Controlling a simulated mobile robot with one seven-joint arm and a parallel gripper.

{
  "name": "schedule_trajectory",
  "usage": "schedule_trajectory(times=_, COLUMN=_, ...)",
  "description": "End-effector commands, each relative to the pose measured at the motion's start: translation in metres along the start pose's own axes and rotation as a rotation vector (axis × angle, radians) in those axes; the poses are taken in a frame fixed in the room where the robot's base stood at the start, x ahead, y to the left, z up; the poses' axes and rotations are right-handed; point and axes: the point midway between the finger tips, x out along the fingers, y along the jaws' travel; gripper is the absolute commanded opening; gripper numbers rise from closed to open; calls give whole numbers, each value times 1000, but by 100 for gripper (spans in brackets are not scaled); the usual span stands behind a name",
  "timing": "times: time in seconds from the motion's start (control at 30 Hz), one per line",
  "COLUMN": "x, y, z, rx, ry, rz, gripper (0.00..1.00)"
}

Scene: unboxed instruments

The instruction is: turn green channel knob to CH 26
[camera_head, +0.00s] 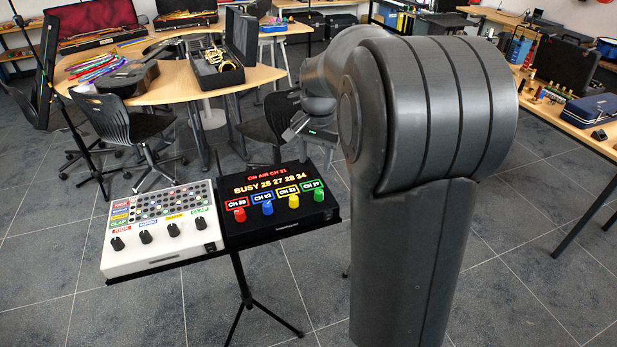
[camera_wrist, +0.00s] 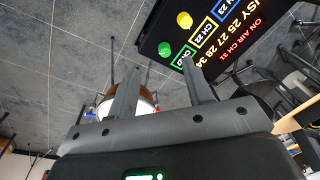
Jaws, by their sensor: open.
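The black channel box (camera_head: 280,228) stands on a tripod stand. Its display (camera_head: 275,180) reads ON AIR CH 31 and BUSY 25 27 28 34. The green knob (camera_head: 318,195) is rightmost of the row, below a green-framed label (camera_head: 312,184) whose last digit I cannot read surely. In the wrist view the green knob (camera_wrist: 165,49) appears just beyond the fingertips, near the box edge. My gripper (camera_wrist: 160,64) is open and empty, apart from the knob. In the head view my gripper (camera_head: 298,130) is partly seen above and behind the box.
Red (camera_head: 240,215), blue (camera_head: 268,208) and yellow (camera_head: 293,201) knobs sit left of the green one. A white drum machine (camera_head: 160,258) shares the stand. Chairs (camera_head: 130,130) and a curved table (camera_head: 150,95) with instruments are behind. Floor is clear in front.

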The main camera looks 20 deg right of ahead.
Motion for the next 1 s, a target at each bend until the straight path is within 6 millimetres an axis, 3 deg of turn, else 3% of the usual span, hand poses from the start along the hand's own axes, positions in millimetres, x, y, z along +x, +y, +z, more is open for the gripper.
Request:
schedule_trajectory(times=0.1, x=28, y=-4, z=-28, rx=81, ry=-32, rz=34, gripper=46)
schedule_trajectory(times=0.33, x=59, y=-7, z=-57, rx=174, ry=-62, rz=72, gripper=46)
schedule_trajectory(times=0.57, x=77, y=-6, z=-60, rx=190, ry=-68, rz=79, gripper=46)
schedule_trajectory(times=1.0, x=154, y=-1, z=-54, rx=188, ry=-67, rz=78, gripper=46)
